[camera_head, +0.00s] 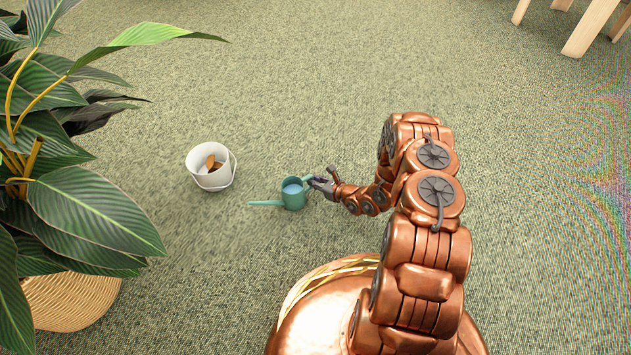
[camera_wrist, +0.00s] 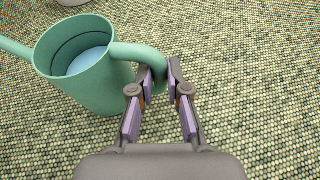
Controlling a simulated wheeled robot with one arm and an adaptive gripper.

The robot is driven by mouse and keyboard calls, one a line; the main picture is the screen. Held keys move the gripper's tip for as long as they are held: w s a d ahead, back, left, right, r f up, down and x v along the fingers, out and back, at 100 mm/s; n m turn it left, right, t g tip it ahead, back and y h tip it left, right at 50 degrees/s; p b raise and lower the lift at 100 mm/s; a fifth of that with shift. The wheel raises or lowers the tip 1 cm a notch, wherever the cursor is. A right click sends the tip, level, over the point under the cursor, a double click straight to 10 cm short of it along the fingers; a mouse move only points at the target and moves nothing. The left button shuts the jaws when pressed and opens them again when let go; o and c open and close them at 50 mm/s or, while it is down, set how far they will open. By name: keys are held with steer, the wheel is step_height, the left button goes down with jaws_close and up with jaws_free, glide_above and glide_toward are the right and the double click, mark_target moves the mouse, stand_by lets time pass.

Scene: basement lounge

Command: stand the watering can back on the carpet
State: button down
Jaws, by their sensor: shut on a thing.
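The watering can (camera_head: 293,195) is teal green with a long spout pointing left and a handle on its right side. It looks upright, and light blue water shows inside it. In the wrist view the can (camera_wrist: 95,88) fills the left, with its handle curving right between my fingers. My gripper (camera_head: 321,184) is at the right of the can and shut on the handle; in the wrist view the gripper (camera_wrist: 160,85) has a finger on each side of it. I cannot tell whether the can's base touches the carpet (camera_head: 300,100).
A white bucket (camera_head: 212,178) with brown things inside stands on the carpet behind and left of the can. A large leafy plant (camera_head: 75,190) in a woven basket (camera_head: 70,300) fills the left side. Wooden furniture legs (camera_head: 590,27) stand at the top right.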

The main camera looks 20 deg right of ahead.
steer(key=c, duration=1.2)
jaws_free()
steer(key=shift+f, duration=0.1)
steer(key=shift+o, duration=0.2)
